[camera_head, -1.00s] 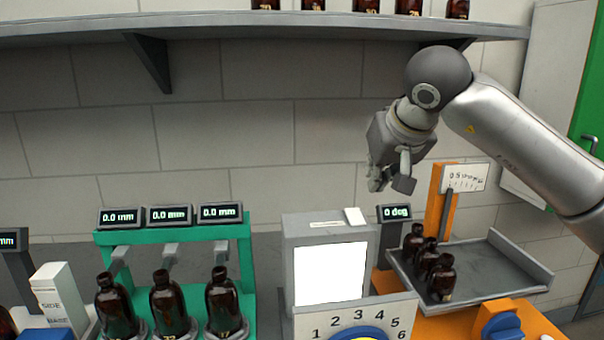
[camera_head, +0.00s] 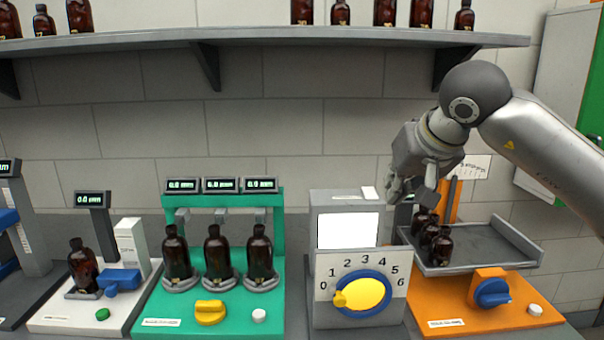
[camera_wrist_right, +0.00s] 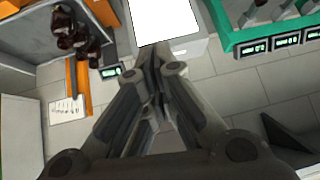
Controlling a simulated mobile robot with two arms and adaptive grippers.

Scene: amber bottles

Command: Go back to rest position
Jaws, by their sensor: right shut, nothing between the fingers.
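My right gripper (camera_head: 411,190) hangs in the air in front of the wall, above and behind the grey box with the dial (camera_head: 360,291). Its fingers are shut with nothing between them, and in the right wrist view the closed fingers (camera_wrist_right: 153,70) point toward the white screen of that box (camera_wrist_right: 165,18). The right arm comes in from the right edge. My left gripper is in neither view. Several amber bottles (camera_head: 213,252) stand on the bench fixtures, apart from my gripper.
The orange station (camera_head: 455,308) with a grey tray (camera_head: 510,262) of amber bottles lies below right of the gripper. A green station (camera_head: 148,315) and a white one (camera_head: 60,318) stand to the left. A shelf (camera_head: 270,37) with bottles runs above. The wall space left of the gripper is clear.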

